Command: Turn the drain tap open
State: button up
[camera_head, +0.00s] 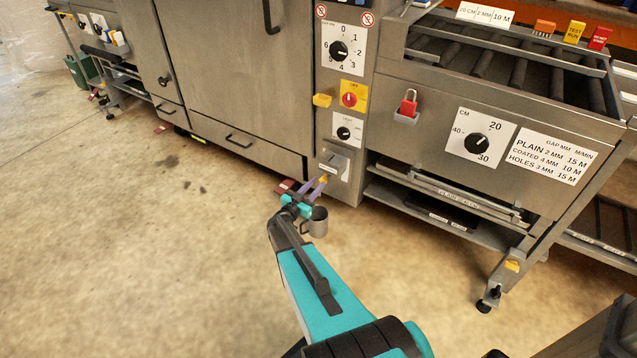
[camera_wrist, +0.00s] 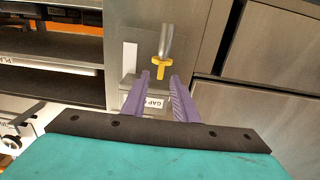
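The drain tap has a yellow T-shaped handle (camera_wrist: 160,68) on a short metal pipe (camera_wrist: 166,42), seen in the wrist view in front of the grey machine panel. My gripper (camera_wrist: 161,78) has two purple fingers, spread apart and empty, pointing at the tap. The yellow handle shows just beyond and between the fingertips; no contact is visible. In the head view my gripper (camera_head: 319,184) is low at the machine's front, beside a small yellow spot (camera_head: 323,179) that appears to be the handle. The fingers partly hide the tap there.
A red object (camera_head: 286,186) lies at the machine's foot. A grey box with a white label (camera_wrist: 154,102) shows between the fingers. Shelves (camera_head: 440,205) stand to the right; the floor at left is clear.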

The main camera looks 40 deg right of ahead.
jog(key=p+v, duration=0.1)
jog(key=v, duration=0.9)
jog(key=shift+a, duration=0.35)
jog(key=shift+s, duration=0.15)
jog(key=shift+r, duration=0.1)
